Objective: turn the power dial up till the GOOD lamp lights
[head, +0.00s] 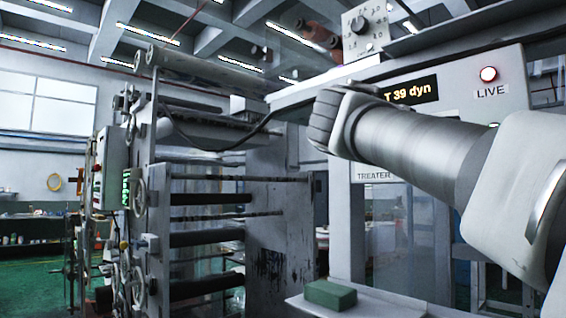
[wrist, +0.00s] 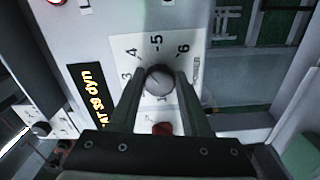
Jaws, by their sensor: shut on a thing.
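The power dial (wrist: 160,82) is a round grey knob on a white plate with numbers 3 to 6 around it, seen in the wrist view. My gripper (wrist: 160,86) is shut on this knob, one finger on each side. I cannot tell clearly where its pointer stands. The amber display (wrist: 92,105) beside it ends in "39 dyn"; it also shows in the head view (head: 412,90). In the head view my arm hides the knob and gripper fingers. I cannot make out a GOOD label or whether that lamp is lit.
A second dial (head: 358,25) sits high on the machine. A red part (wrist: 162,129) lies just below the knob between my fingers. A green block (head: 330,294) rests on a shelf; rollers (head: 207,198) stand left.

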